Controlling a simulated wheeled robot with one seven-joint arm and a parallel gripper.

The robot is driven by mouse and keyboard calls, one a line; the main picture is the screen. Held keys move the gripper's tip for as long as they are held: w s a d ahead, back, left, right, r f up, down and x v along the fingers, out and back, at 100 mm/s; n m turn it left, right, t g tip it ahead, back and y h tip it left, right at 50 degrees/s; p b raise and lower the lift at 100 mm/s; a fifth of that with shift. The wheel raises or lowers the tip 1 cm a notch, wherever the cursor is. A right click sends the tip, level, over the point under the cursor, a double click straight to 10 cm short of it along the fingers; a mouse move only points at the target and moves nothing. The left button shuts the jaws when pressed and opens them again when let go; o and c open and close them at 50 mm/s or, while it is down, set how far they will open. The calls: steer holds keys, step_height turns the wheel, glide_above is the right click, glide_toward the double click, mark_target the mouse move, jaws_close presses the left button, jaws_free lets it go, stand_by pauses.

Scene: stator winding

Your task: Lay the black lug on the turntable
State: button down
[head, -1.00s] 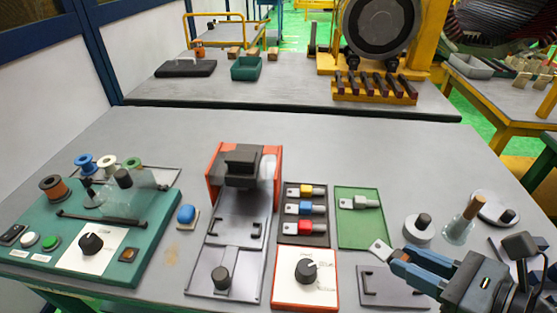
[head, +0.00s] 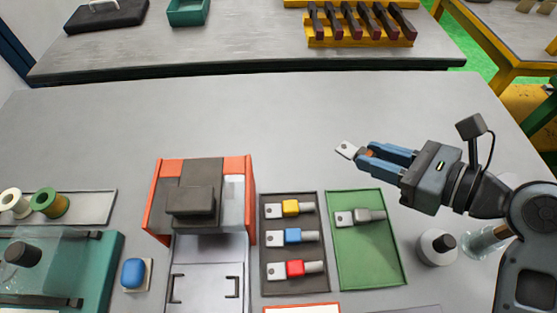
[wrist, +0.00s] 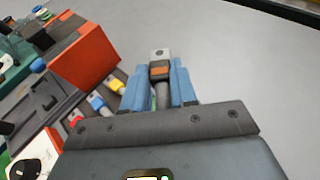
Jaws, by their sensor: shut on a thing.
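My gripper (head: 364,154) is shut on a lug (head: 345,150) and holds it over bare tabletop beyond the green tray. The lug's pale flat tab with a hole points out past the fingertips. In the wrist view the lug (wrist: 160,55) shows an orange-brown band between the blue fingers. I cannot identify a turntable in the views of now.
The green tray (head: 350,270) holds a grey lug (head: 360,216). A dark tray (head: 269,251) holds yellow, blue and red lugs. An orange-sided machine (head: 249,190) stands left. A white round piece with a black knob (head: 437,246) is near my arm. The tabletop's far middle is clear.

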glide_above(305, 176)
step_height(305, 176, down, 7)
steer(key=shift+r, duration=0.1)
steer(key=shift+f, duration=2.05)
steer(key=c, duration=0.9)
jaws_free()
steer(key=shift+f, duration=0.1)
